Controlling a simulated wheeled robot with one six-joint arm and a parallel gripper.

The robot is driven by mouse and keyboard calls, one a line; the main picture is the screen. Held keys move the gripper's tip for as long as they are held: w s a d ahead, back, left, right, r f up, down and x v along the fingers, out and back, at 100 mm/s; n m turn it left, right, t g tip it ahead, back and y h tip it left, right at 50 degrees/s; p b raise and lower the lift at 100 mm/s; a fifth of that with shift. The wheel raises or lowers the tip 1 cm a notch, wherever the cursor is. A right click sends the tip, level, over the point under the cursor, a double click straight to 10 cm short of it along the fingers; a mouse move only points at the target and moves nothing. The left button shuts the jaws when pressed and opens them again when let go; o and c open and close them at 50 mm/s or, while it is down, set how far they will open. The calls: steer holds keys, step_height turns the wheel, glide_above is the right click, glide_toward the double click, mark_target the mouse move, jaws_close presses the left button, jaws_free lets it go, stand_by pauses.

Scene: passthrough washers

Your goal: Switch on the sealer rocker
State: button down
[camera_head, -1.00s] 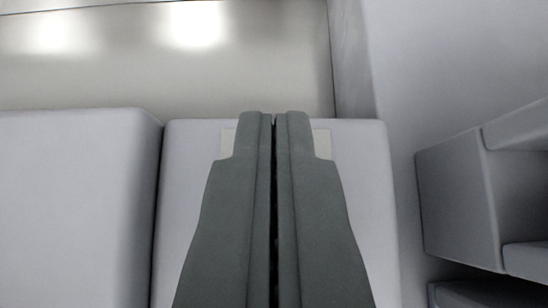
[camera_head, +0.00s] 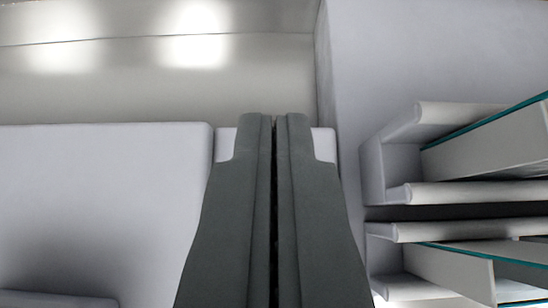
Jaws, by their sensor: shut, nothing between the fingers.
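My gripper (camera_head: 274,118) is shut and empty. Its two dark grey fingers point away from the camera, up the middle of the picture. The fingertips overlap a narrow pale grey block (camera_head: 325,146) that shows on both sides of them. I cannot tell whether they touch it. I cannot make out the sealer or its rocker in this view; the fingers hide part of the middle.
A large pale grey box (camera_head: 100,190) fills the left. A glossy beige-grey surface (camera_head: 150,95) with two bright reflections lies at the top. Pale rails (camera_head: 480,193) holding teal-edged panels (camera_head: 490,145) stand at the right, beside a plain pale wall (camera_head: 420,50).

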steer(key=shift+s+r, duration=0.45)
steer(key=shift+r, duration=0.2)
steer(key=shift+s+r, duration=0.4)
steer(key=shift+r, duration=0.25)
steer(key=s+r+t, duration=0.3)
steer(key=s+t, duration=0.1)
steer(key=s, duration=2.1)
steer(key=s+f+t, duration=0.1)
steer(key=s+f, duration=0.3)
steer(key=s, duration=0.6)
steer(key=s+f+t, duration=0.2)
steer(key=s+f, duration=0.3)
steer(key=s, duration=0.6)
steer(key=shift+a, duration=0.1)
